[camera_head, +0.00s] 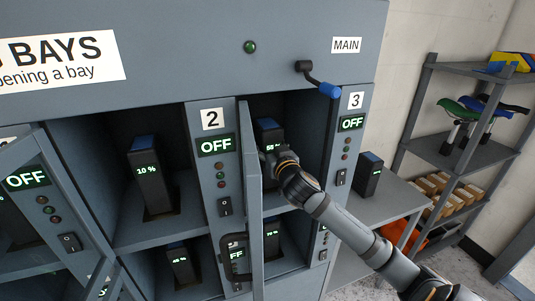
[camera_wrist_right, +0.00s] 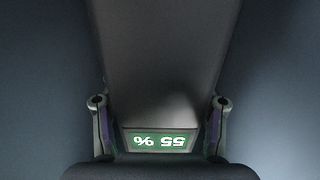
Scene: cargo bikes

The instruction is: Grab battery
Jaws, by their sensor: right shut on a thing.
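A dark battery (camera_head: 267,128) with a blue top and a green display stands in the upper bay right of the panel marked 2. In the right wrist view the battery (camera_wrist_right: 160,60) fills the middle, and its display reads 55 %, upside down. My right gripper (camera_head: 270,158) reaches into this bay, and its fingers (camera_wrist_right: 160,135) are on both sides of the battery, shut on it. The arm hides the battery's lower part in the head view. My left gripper is in neither view.
The open bay door (camera_head: 254,215) stands close left of my right arm. Another battery (camera_head: 149,175) reading 10 % is in the bay to the left. A further battery (camera_head: 368,174) stands on the side table (camera_head: 400,199). A lever with a blue handle (camera_head: 329,90) hangs above bay 3's panel.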

